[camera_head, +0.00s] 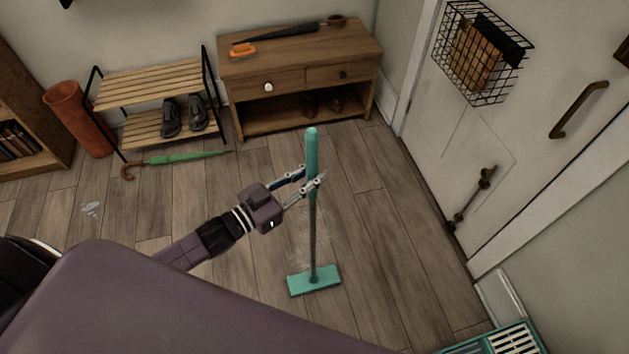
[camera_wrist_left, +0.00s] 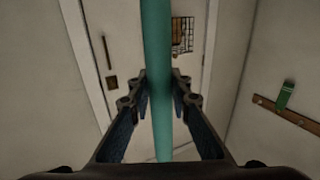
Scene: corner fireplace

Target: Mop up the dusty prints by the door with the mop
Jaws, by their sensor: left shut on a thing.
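The mop (camera_head: 312,240) stands upright on the wooden floor, with a teal grip at the top, a dark shaft and a flat teal head (camera_head: 314,280) resting on the boards. My left gripper (camera_head: 307,183) is shut on the teal grip. In the left wrist view the teal handle (camera_wrist_left: 157,80) runs between its fingers. Pale dusty prints (camera_head: 304,238) show faintly on the floor beside the shaft, partly hidden by the mop. Another pale patch (camera_head: 91,208) lies on the floor at the left. My right gripper is not in view.
The white door (camera_head: 480,150) with a wire basket (camera_head: 482,52) is at the right. A wooden cabinet (camera_head: 300,50), a shoe rack (camera_head: 150,88) and a green umbrella (camera_head: 190,157) are at the back. A teal slotted tray (camera_head: 470,346) sits at bottom right. Floor between is clear.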

